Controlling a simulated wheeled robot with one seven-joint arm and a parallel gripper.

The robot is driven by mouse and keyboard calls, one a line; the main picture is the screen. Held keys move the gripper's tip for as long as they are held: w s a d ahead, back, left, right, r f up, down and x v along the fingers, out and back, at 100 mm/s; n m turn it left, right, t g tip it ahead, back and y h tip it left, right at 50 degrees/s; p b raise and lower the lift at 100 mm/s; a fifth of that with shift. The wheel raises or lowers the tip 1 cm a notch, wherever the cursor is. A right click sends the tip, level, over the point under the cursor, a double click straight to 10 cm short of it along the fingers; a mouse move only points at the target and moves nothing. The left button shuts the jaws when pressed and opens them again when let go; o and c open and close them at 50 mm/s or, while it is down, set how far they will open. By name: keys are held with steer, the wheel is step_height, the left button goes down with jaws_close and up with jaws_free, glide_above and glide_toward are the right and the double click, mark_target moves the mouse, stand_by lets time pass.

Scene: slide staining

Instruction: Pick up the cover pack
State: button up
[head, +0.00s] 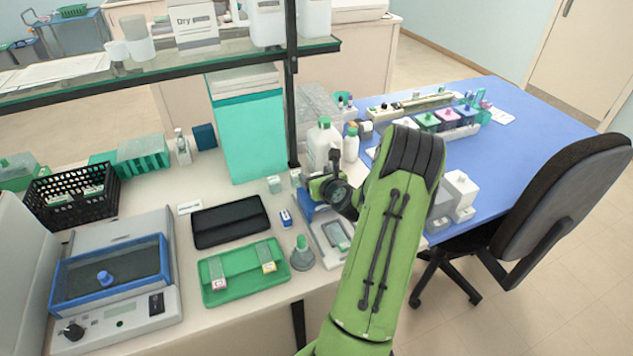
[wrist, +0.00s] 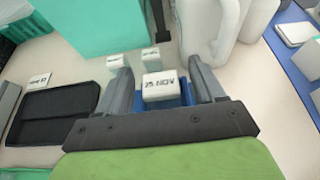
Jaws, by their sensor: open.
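A small white block with dark lettering, in or on a blue holder, which I take for the cover pack (wrist: 162,87), is between my gripper's fingers in the wrist view. My gripper (wrist: 158,68) is open, one grey finger on each side of the block. Whether either finger touches it I cannot tell. In the head view my gripper (head: 314,190) is low over the bench, right of the black case, and mostly hides the block; a blue part shows below it.
Two small pale boxes (head: 274,184) (head: 296,178) stand just behind. White bottles (head: 323,146) rise close behind on the right. A black case (head: 230,221), green tray (head: 243,272) and small blue-and-white item (head: 286,217) lie to the left. A glass shelf (head: 180,68) hangs above.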

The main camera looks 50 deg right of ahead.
steer(key=shift+s, duration=0.15)
steer(key=shift+c, duration=0.3)
steer(key=c, duration=1)
steer(key=shift+r, duration=0.15)
